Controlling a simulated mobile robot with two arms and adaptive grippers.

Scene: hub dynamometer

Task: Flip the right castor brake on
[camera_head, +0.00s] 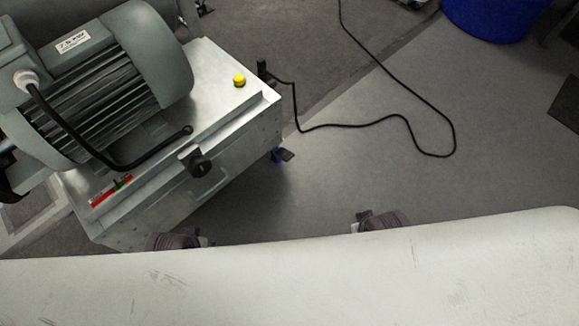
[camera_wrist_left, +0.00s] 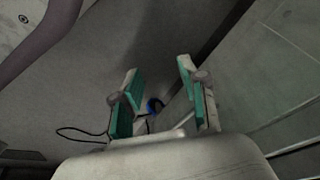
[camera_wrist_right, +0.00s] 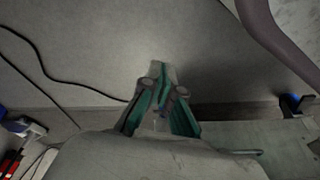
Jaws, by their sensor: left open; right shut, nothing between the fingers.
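A castor with a blue part (camera_head: 276,156) shows under the right-hand corner of the metal cart (camera_head: 165,205) in the head view. A dark pedal (camera_head: 287,155) sticks out from it. In the left wrist view, the blue castor part (camera_wrist_left: 154,106) lies beyond the fingers, between them in the picture. My left gripper (camera_wrist_left: 157,68) is open and empty. In the right wrist view, the castor (camera_wrist_right: 291,103) is at the right edge, apart from the fingers. My right gripper (camera_wrist_right: 158,70) is shut and empty. I cannot tell the pedal's setting.
A large grey motor (camera_head: 115,75) sits on the cart, with a yellow button (camera_head: 239,80) and a black knob (camera_head: 199,164). A black cable (camera_head: 375,124) loops over the floor. A blue bin (camera_head: 490,14) stands at the back right. The floor right of the cart is mostly clear.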

